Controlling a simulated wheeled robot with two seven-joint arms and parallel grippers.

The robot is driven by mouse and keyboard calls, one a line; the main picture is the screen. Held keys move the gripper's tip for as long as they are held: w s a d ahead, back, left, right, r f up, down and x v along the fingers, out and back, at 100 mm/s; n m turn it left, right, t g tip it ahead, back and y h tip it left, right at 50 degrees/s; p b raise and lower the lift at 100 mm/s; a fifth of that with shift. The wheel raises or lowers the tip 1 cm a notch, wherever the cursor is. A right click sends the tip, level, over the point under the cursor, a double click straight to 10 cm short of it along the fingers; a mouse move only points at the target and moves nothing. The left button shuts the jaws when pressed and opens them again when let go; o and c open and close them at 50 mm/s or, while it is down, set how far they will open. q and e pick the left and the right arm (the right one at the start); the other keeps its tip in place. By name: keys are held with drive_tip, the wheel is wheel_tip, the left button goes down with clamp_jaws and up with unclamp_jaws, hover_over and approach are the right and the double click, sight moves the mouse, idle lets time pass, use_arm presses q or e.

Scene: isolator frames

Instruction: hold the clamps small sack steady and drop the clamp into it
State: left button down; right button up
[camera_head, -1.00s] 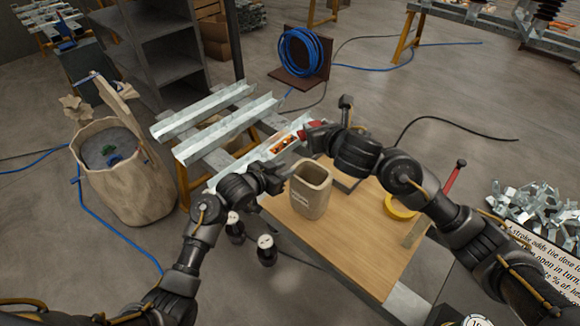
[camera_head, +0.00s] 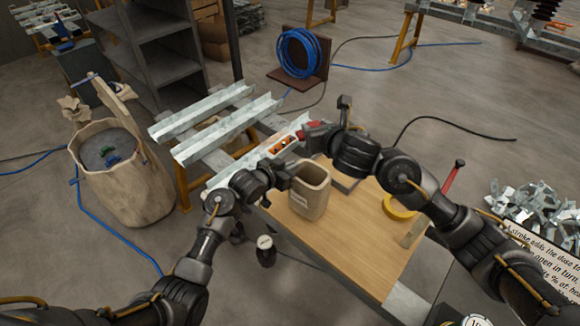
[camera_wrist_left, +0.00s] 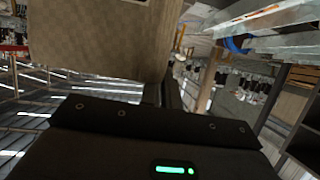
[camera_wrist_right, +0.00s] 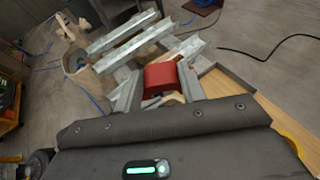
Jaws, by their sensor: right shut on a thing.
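The small tan sack (camera_head: 311,192) stands upright and open-topped on the wooden board; its inside is mostly hidden. My left gripper (camera_head: 283,176) is at the sack's left side near its rim. In the left wrist view the sack's wall (camera_wrist_left: 100,38) fills the upper left, with a dark finger beside it; whether the jaws grip it I cannot tell. My right gripper (camera_head: 326,131) is above and beyond the sack, shut on a red clamp (camera_head: 306,130). The clamp also shows as a red block (camera_wrist_right: 161,77) between the fingers in the right wrist view.
The wooden board (camera_head: 350,245) has free room in front of the sack. A yellow tape roll (camera_head: 398,208) lies to its right. Galvanised channels (camera_head: 205,110) lie behind left, with orange pieces (camera_head: 284,144) near the clamp. A large sack (camera_head: 125,180) stands on the floor.

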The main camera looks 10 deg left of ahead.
wheel_tip(320, 180, down, 13)
idle(1.7)
drive_tip(key=o, duration=1.2)
drive_tip(key=shift+s, duration=0.1)
drive_tip(key=v, duration=1.1)
drive_tip(key=shift+s+d+r, duration=0.15)
drive_tip(key=shift+s+d, duration=0.1)
drive_tip(key=shift+s, duration=0.1)
drive_tip(key=shift+c, duration=0.2)
